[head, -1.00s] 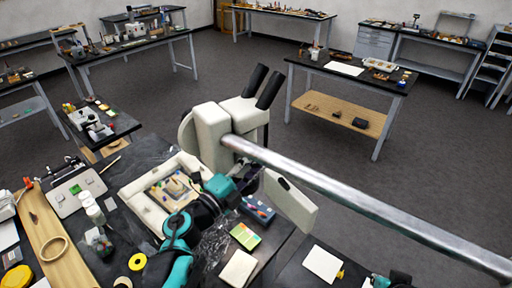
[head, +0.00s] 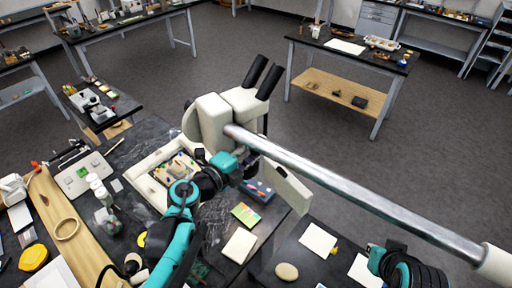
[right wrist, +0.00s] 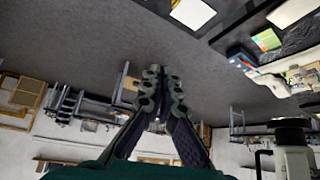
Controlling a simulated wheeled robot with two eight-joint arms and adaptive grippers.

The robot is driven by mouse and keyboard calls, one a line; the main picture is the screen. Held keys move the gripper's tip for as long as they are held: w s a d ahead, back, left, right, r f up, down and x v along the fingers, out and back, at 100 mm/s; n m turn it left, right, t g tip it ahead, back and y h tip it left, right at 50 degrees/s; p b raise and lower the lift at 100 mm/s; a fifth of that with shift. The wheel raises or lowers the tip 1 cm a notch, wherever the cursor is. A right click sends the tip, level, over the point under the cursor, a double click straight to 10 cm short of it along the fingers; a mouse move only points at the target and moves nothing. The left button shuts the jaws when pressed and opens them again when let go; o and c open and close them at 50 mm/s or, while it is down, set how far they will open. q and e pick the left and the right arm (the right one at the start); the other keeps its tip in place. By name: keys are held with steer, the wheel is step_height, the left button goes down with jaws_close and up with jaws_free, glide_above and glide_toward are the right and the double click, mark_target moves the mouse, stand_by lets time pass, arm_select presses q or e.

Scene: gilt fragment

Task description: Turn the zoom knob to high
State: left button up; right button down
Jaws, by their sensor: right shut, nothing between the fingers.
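The microscope (head: 214,122) is a pale cream head with two black eyepieces (head: 264,78), carried on a long silver boom (head: 340,178). I cannot make out the zoom knob or its setting. My left gripper (head: 249,166) is right at the lower side of the microscope head, below the boom's end. Its fingertips are small and partly hidden, so I cannot tell whether they touch a knob or are closed. My right gripper (right wrist: 158,82) is shut and empty in the right wrist view, with nothing near its tips. In the head view, only part of my right arm shows at lower right.
A white tray-like frame (head: 150,190) with small coloured pieces lies under the microscope on the black table. A pale panel (head: 290,188), a green-yellow pad (head: 246,214) and white cards (head: 318,239) are nearby. The boom crosses between my arms.

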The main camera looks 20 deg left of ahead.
arm_select(q)
steer(key=o, duration=1.2)
steer(key=shift+c, duration=0.2)
steer(key=v, duration=1.2)
steer(key=shift+f, duration=0.1)
